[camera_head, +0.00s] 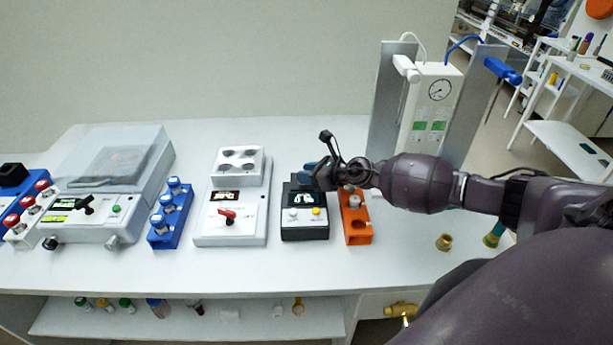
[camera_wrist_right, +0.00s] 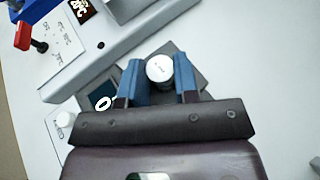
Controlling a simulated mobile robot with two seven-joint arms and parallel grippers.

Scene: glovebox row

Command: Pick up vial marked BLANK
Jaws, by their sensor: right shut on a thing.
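My right gripper (camera_head: 312,174) is above the rear of a small black device (camera_head: 305,228) with a lit display, a white knob and a yellow knob. In the right wrist view, the blue fingers of the gripper (camera_wrist_right: 159,78) are shut on a white-capped vial (camera_wrist_right: 160,68), one finger on each side. Small dark writing shows on the cap, too small to read, so I cannot tell if it says BLANK. The vial's body is hidden under its cap. I cannot tell whether it touches the device below. My left gripper is not in view.
An orange rack (camera_head: 358,236) with a grey-capped vial stands right of the black device. A white instrument (camera_head: 232,232) with a red lever stands left, then a blue rack (camera_head: 170,220) with blue-capped vials. A brass fitting (camera_head: 444,242) stands at right. The front bench strip is clear.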

